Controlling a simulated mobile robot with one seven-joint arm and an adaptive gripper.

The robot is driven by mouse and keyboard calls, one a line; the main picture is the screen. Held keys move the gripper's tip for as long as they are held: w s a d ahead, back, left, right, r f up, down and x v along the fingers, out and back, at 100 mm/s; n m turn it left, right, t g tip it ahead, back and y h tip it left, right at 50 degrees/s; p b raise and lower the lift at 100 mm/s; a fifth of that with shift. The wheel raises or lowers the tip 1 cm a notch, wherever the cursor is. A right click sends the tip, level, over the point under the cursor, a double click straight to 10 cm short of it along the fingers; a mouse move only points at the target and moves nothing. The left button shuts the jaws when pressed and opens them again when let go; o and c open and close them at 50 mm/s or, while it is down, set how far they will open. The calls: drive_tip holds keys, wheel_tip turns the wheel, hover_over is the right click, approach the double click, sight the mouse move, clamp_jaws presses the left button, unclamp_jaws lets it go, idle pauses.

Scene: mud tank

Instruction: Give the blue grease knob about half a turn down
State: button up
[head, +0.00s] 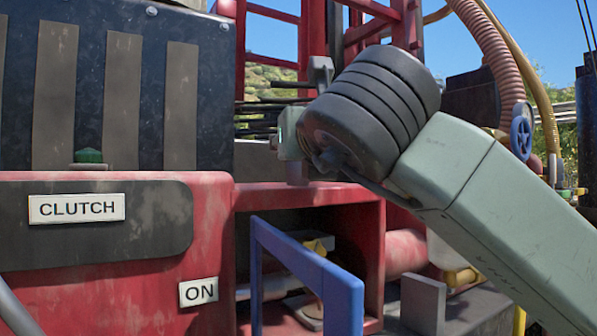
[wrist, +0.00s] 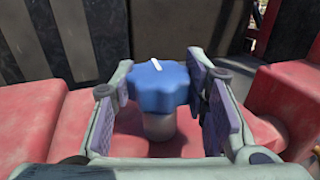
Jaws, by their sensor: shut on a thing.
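The blue grease knob (wrist: 158,88) is a lobed cap with a short white line on top, in the middle of the wrist view. The line slants toward the upper left. The knob stands upright on a pale round stem (wrist: 159,125) above a red surface. My gripper (wrist: 160,96) has one padded finger on each side of the knob and is shut on it. In the head view my dark ringed wrist and grey-green arm reach in from the right, and the knob cannot be seen there.
A red housing carries a CLUTCH label (head: 76,208) and an ON label (head: 198,292). A green knob (head: 88,156) sits on its top left. A blue bar frame (head: 308,268) stands in front of an open red compartment. A blue handwheel (head: 521,138) is at the right.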

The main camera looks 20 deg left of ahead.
drive_tip(key=m+t+h, duration=0.1)
drive_tip(key=h, duration=0.1)
drive_tip(key=shift+s+a+m+t+h, duration=0.1)
drive_tip(key=shift+m+t+h, duration=0.2)
drive_tip(key=shift+m+h, duration=0.1)
drive_tip(key=shift+r+m+t+h+p, duration=0.25)
drive_tip(key=shift+m+t+h+p, duration=0.15)
drive_tip(key=shift+m+h, duration=0.5)
drive_tip(key=m+h+p, duration=0.1)
drive_tip(key=h, duration=0.2)
drive_tip(key=shift+m+p, duration=0.3)
drive_tip(key=shift+p, duration=0.05)
drive_tip(key=shift+m+t+h+p, duration=0.3)
drive_tip(key=shift+h+p, duration=0.05)
drive_tip(key=shift+h, duration=0.15)
drive_tip(key=shift+f+m+h, duration=0.15)
drive_tip(key=shift+m+h, duration=0.15)
drive_tip(key=shift+h, duration=0.1)
drive_tip(key=o, duration=1.2)
drive_tip(key=shift+c, duration=0.2)
